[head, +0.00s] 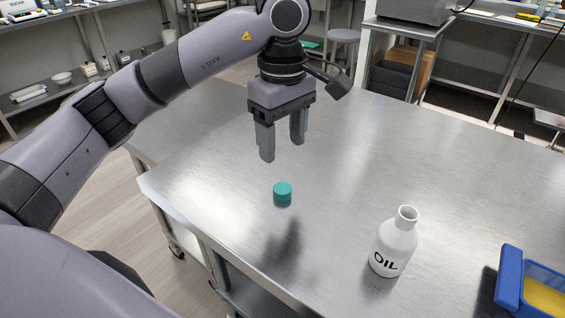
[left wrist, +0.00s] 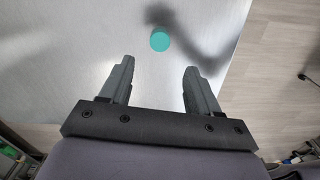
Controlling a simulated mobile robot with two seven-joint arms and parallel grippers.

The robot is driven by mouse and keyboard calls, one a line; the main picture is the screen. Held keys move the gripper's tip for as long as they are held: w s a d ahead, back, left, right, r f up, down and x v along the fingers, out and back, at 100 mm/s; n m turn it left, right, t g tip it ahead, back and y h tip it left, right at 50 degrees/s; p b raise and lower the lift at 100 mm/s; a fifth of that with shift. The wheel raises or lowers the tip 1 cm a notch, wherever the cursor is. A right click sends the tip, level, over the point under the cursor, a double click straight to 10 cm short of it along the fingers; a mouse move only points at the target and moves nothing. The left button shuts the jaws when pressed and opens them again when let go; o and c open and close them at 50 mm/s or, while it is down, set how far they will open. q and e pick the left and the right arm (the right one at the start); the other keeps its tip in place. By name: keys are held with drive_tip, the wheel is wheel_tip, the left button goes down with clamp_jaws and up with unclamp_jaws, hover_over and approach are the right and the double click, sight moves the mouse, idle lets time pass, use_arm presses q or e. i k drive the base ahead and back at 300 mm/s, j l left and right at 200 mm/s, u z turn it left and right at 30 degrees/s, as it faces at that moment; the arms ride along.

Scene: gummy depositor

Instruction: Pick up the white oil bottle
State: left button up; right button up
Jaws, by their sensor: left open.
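The white oil bottle (head: 394,246) stands upright and uncapped on the steel table, right of centre in the head view, with "OIL" in black on its side. A small teal cap (head: 282,191) lies on the table to the left of the bottle. The cap also shows in the left wrist view (left wrist: 160,40), beyond the fingertips. My left gripper (head: 281,150) is open and empty, pointing down above the table, up and to the left of the bottle. The bottle is not in the left wrist view. My right gripper is not in view.
The steel table (head: 350,150) has broad free room around the bottle and cap. A blue bin (head: 511,281) with yellow contents stands at the lower right, near the bottle. A stool (head: 343,37) and shelving are in the background.

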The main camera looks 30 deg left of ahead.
sight(397, 238)
drive_tip(key=k, duration=1)
